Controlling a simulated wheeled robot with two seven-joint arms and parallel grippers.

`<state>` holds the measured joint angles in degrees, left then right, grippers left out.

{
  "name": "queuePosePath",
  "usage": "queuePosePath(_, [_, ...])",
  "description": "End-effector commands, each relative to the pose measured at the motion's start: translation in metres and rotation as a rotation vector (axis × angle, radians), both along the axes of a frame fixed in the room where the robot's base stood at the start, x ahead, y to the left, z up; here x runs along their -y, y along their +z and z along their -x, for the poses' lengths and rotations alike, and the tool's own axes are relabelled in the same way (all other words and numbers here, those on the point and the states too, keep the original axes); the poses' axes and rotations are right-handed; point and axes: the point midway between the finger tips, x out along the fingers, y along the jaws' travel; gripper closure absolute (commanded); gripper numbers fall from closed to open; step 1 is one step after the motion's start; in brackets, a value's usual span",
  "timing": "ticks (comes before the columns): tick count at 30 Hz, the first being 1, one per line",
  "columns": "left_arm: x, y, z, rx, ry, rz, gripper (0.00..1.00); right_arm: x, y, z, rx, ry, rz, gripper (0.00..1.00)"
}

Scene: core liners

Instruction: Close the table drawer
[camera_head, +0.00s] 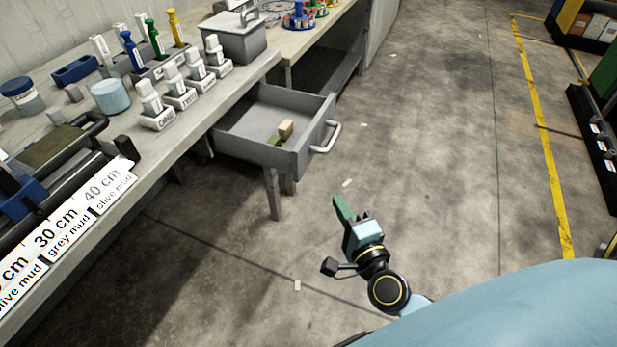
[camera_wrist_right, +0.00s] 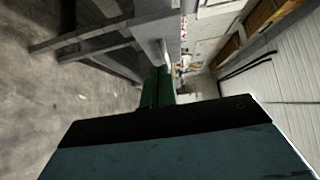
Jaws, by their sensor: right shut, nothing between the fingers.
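The table drawer (camera_head: 285,155) is grey and stands pulled out from under the work table (camera_head: 255,75) in the head view. Its front panel carries a light bar handle (camera_head: 328,137). A small tan block and a greenish piece lie inside it. My right gripper (camera_head: 341,206) has green fingers, shut and empty. In the head view it is over the floor, below and apart from the drawer front. In the right wrist view the green fingers (camera_wrist_right: 158,88) are together, with grey table or drawer parts beyond them. My left gripper is not in view.
The table top holds bottles in white stands (camera_head: 180,90), a grey box (camera_head: 235,40), a light blue cylinder (camera_head: 110,95) and a depth-marked strip (camera_head: 70,225). A dark rack (camera_head: 590,140) stands at the right. The floor between is mostly clear.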

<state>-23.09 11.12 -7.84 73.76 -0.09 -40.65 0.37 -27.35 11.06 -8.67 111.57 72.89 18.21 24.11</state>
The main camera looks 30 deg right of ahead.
Motion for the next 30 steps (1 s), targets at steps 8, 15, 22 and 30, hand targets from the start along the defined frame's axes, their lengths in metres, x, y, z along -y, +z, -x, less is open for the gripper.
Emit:
queuePosePath(8, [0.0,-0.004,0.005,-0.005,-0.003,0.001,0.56,0.004,0.002,-0.06,0.003,0.001,0.0,1.0])
queuePosePath(15, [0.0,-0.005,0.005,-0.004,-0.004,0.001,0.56,-0.007,0.0,-0.097,0.0,0.002,-0.001,1.0])
queuePosePath(22, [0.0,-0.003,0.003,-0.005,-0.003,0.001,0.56,-0.019,0.0,-0.111,0.0,0.002,0.003,1.0])
queuePosePath(30, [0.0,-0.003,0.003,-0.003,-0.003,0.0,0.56,-0.02,0.0,-0.113,-0.001,0.002,0.004,1.0])
